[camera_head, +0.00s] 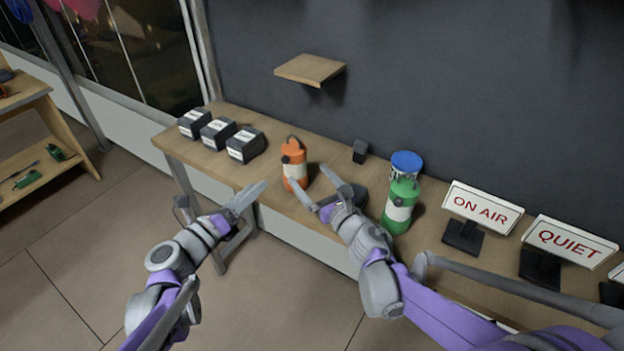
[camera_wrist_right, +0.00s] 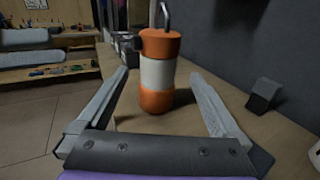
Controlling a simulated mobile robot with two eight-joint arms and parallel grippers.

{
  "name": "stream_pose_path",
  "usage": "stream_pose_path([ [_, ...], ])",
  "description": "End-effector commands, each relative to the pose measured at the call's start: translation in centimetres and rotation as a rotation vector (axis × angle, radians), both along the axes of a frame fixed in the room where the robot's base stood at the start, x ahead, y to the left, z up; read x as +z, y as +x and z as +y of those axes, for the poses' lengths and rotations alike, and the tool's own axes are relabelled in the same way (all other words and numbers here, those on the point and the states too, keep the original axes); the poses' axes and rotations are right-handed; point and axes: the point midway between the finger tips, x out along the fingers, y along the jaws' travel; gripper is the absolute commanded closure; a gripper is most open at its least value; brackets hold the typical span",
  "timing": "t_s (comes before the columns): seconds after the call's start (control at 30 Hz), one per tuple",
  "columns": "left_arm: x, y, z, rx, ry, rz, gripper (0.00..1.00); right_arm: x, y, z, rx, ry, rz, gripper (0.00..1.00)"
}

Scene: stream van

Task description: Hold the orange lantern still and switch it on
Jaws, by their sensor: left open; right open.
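The orange lantern (camera_head: 294,164) stands upright on the wooden bench, with a white band around its middle and a dark handle on top. In the right wrist view the lantern (camera_wrist_right: 157,72) stands just beyond and between my right fingers, and a dark knob shows on its upper left side. My right gripper (camera_head: 322,190) is open, close in front of the lantern on its right side, its fingers pointing toward it. My left gripper (camera_head: 252,194) is open and empty, left of the lantern and in front of the bench edge. Whether the lantern is lit cannot be told.
Several black boxes (camera_head: 220,132) stand left of the lantern on the bench (camera_head: 272,155). A small dark block (camera_head: 360,151) is behind to the right. A green lantern (camera_head: 399,207), a blue-topped lantern (camera_head: 406,162) and lettered signs (camera_head: 482,207) stand further right. A small shelf (camera_head: 310,69) juts from the wall above.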

Motion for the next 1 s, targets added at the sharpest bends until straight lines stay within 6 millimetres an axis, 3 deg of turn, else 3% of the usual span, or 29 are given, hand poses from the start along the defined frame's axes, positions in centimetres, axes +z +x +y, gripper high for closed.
stream_pose_path([
  [0.17,0.0,0.0,0.0,0.000,0.000,0.000,0.50,-0.2,1.4,1.0,0.011,-0.023,-0.010,0.00],
  [0.6,0.0,0.0,0.0,0.000,0.000,0.000,0.50,-0.2,8.0,4.4,0.008,-0.020,-0.008,0.00],
  [1.0,0.0,0.0,0.0,0.000,0.000,0.000,0.50,-0.2,9.5,5.2,0.007,-0.020,-0.008,0.00],
])
